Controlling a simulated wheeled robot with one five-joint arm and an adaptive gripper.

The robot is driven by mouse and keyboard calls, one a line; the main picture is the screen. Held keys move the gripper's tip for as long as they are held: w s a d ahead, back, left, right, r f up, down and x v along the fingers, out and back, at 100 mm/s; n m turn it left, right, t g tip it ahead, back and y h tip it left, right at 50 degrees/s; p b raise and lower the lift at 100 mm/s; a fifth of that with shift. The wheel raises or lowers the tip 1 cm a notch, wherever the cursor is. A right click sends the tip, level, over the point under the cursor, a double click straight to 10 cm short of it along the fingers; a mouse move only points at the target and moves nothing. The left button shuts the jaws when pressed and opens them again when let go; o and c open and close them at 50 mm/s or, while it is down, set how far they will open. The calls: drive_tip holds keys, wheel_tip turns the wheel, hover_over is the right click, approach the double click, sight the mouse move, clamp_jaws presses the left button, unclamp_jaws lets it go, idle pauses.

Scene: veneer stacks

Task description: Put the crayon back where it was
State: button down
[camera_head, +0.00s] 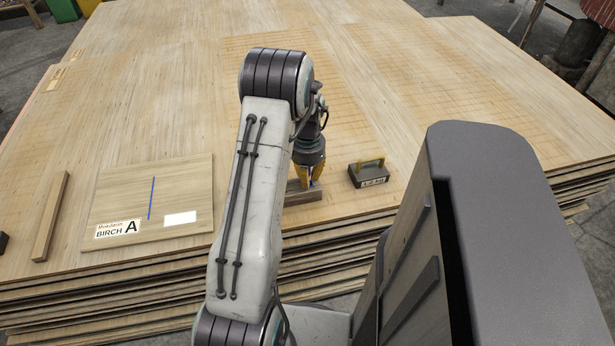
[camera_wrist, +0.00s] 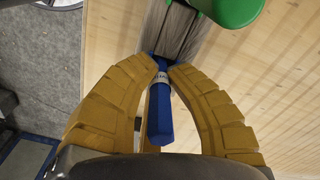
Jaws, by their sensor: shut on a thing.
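My gripper (camera_head: 312,178) is at the near part of the veneer stack, right of my arm link. In the wrist view its yellow fingers (camera_wrist: 164,64) are shut on a blue crayon (camera_wrist: 159,118) with a pale band. A grey-brown wooden block (camera_head: 303,196) lies on the stack right below the gripper. It also shows just beyond the fingertips in the wrist view (camera_wrist: 176,33). I cannot tell whether the crayon touches the block or sits in it.
A flat panel (camera_head: 105,208) labelled "BIRCH A" bears a blue line and a white label. A wood strip (camera_head: 50,215) lies left of it. A dark box with a yellow handle (camera_head: 369,175) stands close right of the gripper. A green rounded thing (camera_wrist: 232,9) overlaps the block's view.

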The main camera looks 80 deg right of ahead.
drive_tip(key=shift+f, duration=0.15)
drive_tip(key=c, duration=1.3)
unclamp_jaws()
wheel_tip(320, 180, up, 12)
drive_tip(key=shift+r+p, duration=0.2)
drive_tip(key=shift+p, duration=0.6)
